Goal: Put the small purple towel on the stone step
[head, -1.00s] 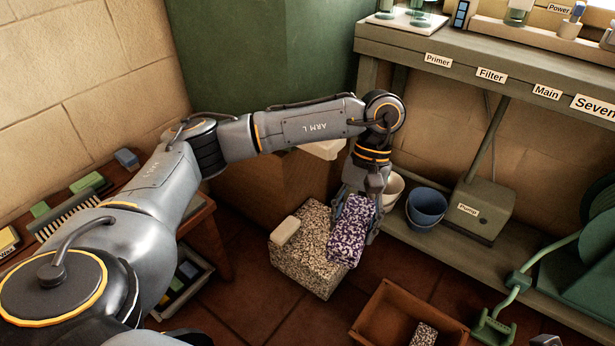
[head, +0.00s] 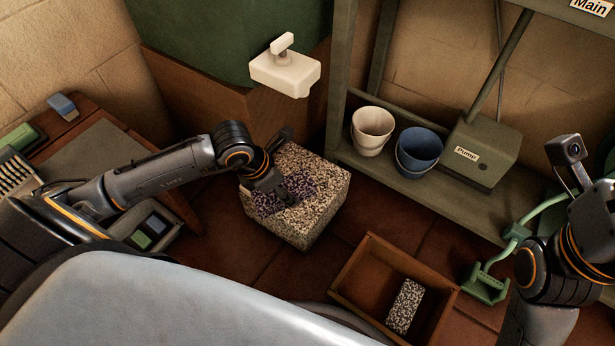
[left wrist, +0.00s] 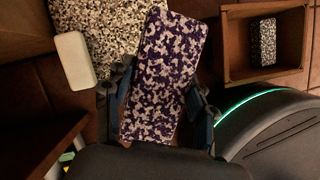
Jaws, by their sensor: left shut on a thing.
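The small purple towel, white-speckled, shows between my left fingers in the left wrist view (left wrist: 165,70). In the head view the towel (head: 268,203) is partly hidden by my arm and appears over the left part of the stone step's top. I cannot tell whether it touches. The stone step (head: 325,190) is a black-and-cream speckled block on the floor; it also shows in the left wrist view (left wrist: 105,22). My left gripper (head: 288,195) is shut on the towel. My right arm comes in at the right edge; its fingertips are out of frame.
A wooden box (head: 368,258) with a small speckled block (head: 405,306) stands right of the step. Cream (head: 372,130) and blue (head: 418,150) buckets sit on the low shelf behind. A cream tap fixture (head: 285,72) juts out above.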

